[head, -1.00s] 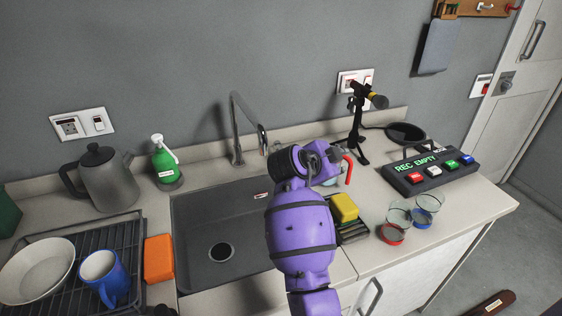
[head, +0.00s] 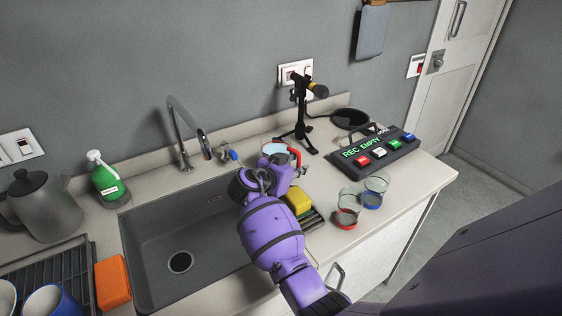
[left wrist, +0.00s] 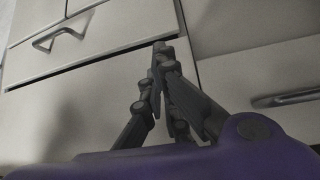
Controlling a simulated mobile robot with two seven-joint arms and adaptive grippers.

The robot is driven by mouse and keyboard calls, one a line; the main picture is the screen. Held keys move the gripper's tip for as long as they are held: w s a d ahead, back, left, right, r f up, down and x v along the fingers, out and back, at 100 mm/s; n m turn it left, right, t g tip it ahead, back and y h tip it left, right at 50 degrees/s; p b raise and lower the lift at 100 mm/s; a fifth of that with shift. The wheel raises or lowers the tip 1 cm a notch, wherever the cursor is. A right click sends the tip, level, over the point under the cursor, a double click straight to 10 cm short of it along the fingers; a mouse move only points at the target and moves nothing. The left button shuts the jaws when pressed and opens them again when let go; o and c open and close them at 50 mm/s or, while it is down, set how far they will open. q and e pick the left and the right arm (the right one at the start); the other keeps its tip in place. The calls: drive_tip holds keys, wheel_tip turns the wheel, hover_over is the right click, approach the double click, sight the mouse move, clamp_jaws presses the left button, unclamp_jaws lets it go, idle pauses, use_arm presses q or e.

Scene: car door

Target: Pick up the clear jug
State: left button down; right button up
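A clear jug with a red handle (head: 297,157) stands on the counter right of the tap. Its clear rim (head: 275,148) shows, but its lower part is hidden behind my right gripper. My right gripper (head: 258,181) is over the sink's right edge, in front of the jug and to its left. Its fingers are mostly hidden by its own wrist, so I cannot tell if it is open or touching the jug. In the left wrist view my left gripper (left wrist: 160,50) has its fingertips together, with nothing seen between them, before the cabinet fronts.
A yellow sponge (head: 298,201) lies beside my right wrist. Two clear cups (head: 347,208) (head: 375,190) stand to the right. A microphone stand (head: 301,115) and button box (head: 375,150) are behind. The sink (head: 150,235) is left; cabinet drawers (left wrist: 90,50) are low down.

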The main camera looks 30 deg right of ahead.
drive_tip(key=shift+f, duration=0.15)
drive_tip(key=shift+c, duration=0.4)
clamp_jaws()
drive_tip(key=shift+r, duration=0.2)
